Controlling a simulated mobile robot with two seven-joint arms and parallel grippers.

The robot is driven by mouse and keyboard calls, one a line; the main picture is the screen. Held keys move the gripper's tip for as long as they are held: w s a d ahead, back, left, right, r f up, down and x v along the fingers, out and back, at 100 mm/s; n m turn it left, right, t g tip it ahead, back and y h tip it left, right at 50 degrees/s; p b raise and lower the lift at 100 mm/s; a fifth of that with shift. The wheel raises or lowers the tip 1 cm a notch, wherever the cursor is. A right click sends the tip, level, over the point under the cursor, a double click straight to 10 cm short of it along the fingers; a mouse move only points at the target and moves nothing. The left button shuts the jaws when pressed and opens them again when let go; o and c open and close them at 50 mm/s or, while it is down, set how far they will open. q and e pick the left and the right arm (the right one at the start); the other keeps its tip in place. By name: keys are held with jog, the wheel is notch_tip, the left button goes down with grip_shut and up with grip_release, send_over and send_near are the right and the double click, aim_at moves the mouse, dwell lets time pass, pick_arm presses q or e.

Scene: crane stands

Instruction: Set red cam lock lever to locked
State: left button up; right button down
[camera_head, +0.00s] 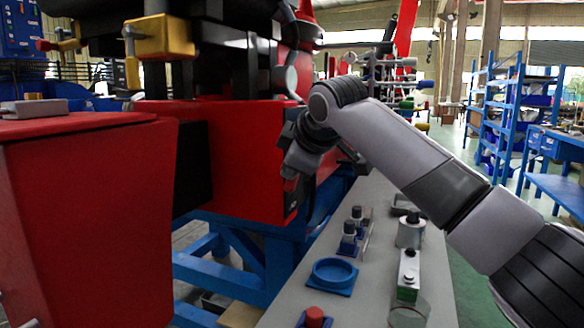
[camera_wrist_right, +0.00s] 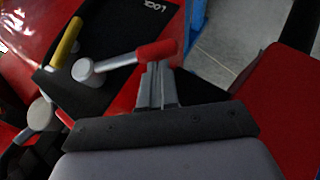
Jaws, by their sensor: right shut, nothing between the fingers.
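The red cam lock lever shows in the right wrist view, with its red grip (camera_wrist_right: 157,50) pointing right from a round grey hub (camera_wrist_right: 83,70) on a black plate. White lettering that looks like "LOCK" (camera_wrist_right: 155,6) lies above the grip on that plate. My right gripper (camera_wrist_right: 156,72) is shut and empty, its fingertips just below the red grip; they look very close to it or touching. In the head view my right gripper (camera_head: 291,178) is beside the red machine's side, and the lever cannot be made out clearly. My left gripper is not in view.
A yellow lever (camera_wrist_right: 66,42) and another grey knob (camera_wrist_right: 40,114) are left of the red lever. A grey bench (camera_head: 350,300) with a blue ring holder (camera_head: 332,274), a red button (camera_head: 314,316) and small fixtures runs below my right arm. Blue shelving (camera_head: 495,110) stands at the right.

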pick_arm(q)
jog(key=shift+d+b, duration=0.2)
jog(key=shift+b, duration=0.1)
pick_arm(e)
jog(key=shift+w+f, duration=0.1)
jog(key=shift+f, duration=0.25)
